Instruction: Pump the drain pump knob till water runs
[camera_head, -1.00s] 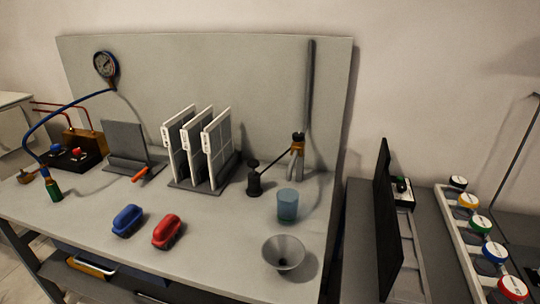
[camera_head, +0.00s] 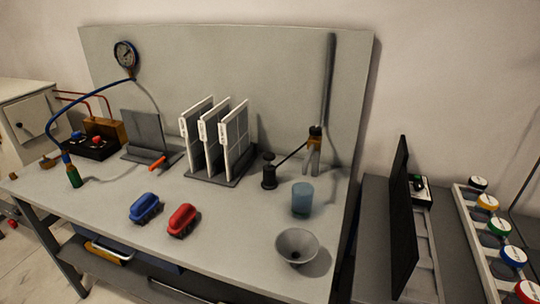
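A small dark drain pump with a round black knob on top (camera_head: 268,157) stands on the grey workbench (camera_head: 110,200), right of the white panels. A translucent blue cup (camera_head: 302,199) stands to the right of the pump, in front of the pipe. No running water can be made out. Neither of my grippers is in view.
White panels (camera_head: 212,135) stand in a rack left of the pump. A dark upright screen (camera_head: 402,215) stands right of the bench.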

